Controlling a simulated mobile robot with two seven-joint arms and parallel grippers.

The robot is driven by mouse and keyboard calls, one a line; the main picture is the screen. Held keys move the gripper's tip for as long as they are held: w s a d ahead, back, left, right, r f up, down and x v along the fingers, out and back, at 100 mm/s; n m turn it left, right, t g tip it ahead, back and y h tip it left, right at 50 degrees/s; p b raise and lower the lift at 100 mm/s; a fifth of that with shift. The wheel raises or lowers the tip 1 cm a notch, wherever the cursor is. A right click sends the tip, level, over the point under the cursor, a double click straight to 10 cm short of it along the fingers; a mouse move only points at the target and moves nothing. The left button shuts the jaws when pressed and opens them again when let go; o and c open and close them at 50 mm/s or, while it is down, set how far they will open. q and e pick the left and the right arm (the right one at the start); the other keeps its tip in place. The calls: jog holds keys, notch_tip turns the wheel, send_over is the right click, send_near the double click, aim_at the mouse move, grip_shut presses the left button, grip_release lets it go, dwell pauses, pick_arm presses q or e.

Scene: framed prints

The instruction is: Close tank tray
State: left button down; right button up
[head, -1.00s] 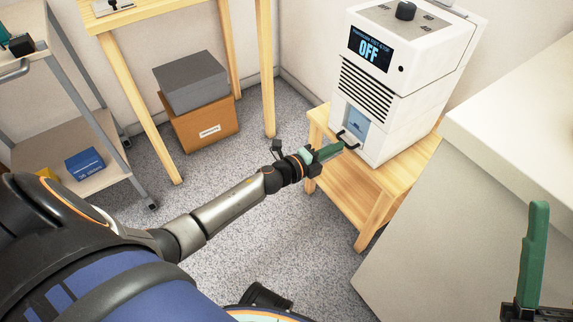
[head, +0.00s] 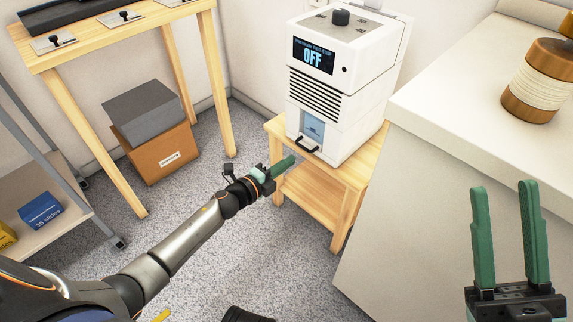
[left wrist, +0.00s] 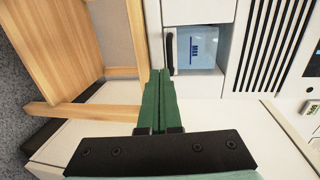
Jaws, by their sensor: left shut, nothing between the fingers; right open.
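The white machine (head: 330,76) stands on a small wooden table and its display reads OFF. Its tank tray (head: 312,127) is low on the front, with a bluish window and a black handle (head: 307,147). The tray (left wrist: 198,48) and handle (left wrist: 169,50) also show in the left wrist view; I cannot tell whether the tray is fully flush. My left gripper (head: 291,159) is shut and empty, just below and left of the handle. Its green fingers (left wrist: 160,74) point toward the machine front. My right gripper (head: 503,188) is open and empty, beside the white counter.
The wooden table (head: 344,177) carries the machine. A white counter (head: 450,90) with a wood-ended spool (head: 538,82) is on the right. A tall wooden bench (head: 110,35), stacked boxes (head: 157,153) and a grey cart (head: 75,228) are on the left. Speckled floor lies open between.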

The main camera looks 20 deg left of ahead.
pick_arm(q)
jog(key=p+v, duration=0.2)
jog(key=v, duration=0.8)
jog(key=shift+p, duration=0.35)
jog(key=shift+a, duration=0.1)
